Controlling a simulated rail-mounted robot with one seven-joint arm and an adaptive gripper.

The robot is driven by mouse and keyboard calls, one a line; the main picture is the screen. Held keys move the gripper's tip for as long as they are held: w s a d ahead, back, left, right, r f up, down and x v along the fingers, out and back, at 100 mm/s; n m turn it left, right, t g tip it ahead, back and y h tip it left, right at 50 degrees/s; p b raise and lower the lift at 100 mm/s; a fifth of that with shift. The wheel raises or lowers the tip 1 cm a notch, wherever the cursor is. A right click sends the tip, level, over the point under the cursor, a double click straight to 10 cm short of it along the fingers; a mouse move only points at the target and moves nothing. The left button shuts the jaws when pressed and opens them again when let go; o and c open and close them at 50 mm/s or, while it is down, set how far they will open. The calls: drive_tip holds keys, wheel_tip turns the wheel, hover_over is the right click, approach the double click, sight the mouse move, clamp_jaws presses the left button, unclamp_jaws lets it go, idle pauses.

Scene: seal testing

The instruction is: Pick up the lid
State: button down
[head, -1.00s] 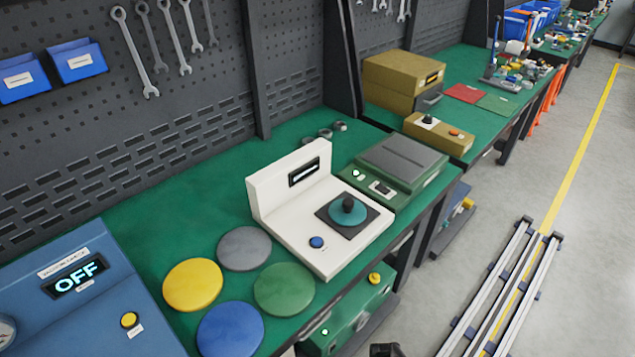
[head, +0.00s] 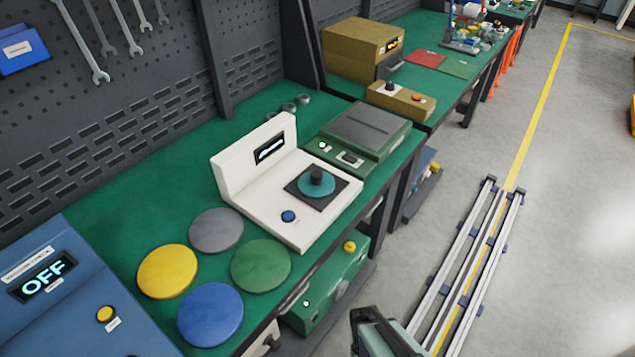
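The lid looks to be the round teal disc (head: 317,188) with a black knob on top. It rests flat on the black square plate (head: 334,200) of the white L-shaped device (head: 270,212) on the green bench. Nothing touches the lid. A dark and grey-green part, which looks like part of my arm or gripper (head: 385,333), shows at the bottom edge, well below and apart from the lid. Its fingers cannot be made out, so I cannot tell whether it is open or shut.
Yellow (head: 167,271), grey (head: 216,230), green (head: 261,265) and blue (head: 210,314) discs lie left of the device. A blue box reading OFF (head: 65,300) stands at left, a green scale-like unit (head: 360,135) behind right. Floor rails (head: 465,270) lie at right.

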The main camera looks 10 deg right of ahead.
idle(0.4)
drive_tip(key=c, duration=0.7)
unclamp_jaws()
drive_tip(key=shift+c, duration=0.2)
